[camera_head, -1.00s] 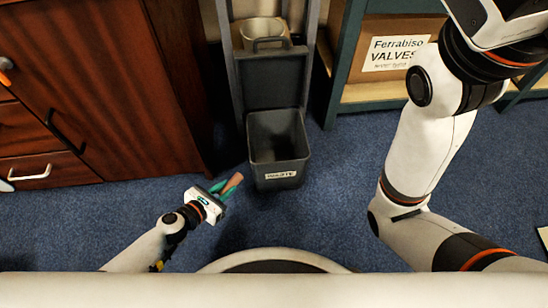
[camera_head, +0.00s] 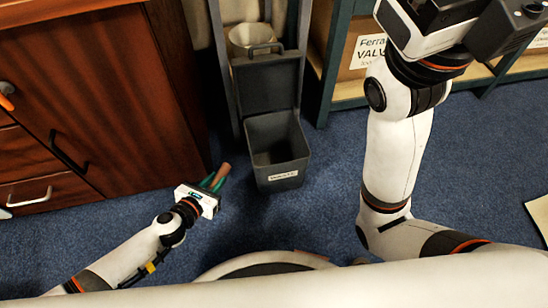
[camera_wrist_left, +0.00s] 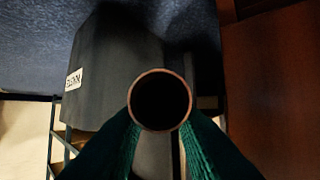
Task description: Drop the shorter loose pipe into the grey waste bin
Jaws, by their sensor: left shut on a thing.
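My left gripper (camera_head: 216,183) is shut on a short copper pipe (camera_head: 222,172), just left of the waste bin in the head view. In the left wrist view the pipe's round open end (camera_wrist_left: 160,73) faces the camera, between the green fingers (camera_wrist_left: 160,145). The grey waste bin (camera_head: 283,176) stands on the floor, open at the top, with a white label on its front. It also shows in the left wrist view (camera_wrist_left: 110,60), behind the pipe. The pipe is outside the bin. My right arm comes in at the right; its fingers are not visible.
A brown wooden cabinet (camera_head: 110,90) stands at the left, close to my left gripper. A grey frame (camera_head: 303,50) with a pale bucket (camera_head: 255,37) rises behind the bin. A shelf with a Ferrabiso valves box (camera_head: 345,70) is behind. Blue carpet (camera_head: 335,190) is clear right of the bin.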

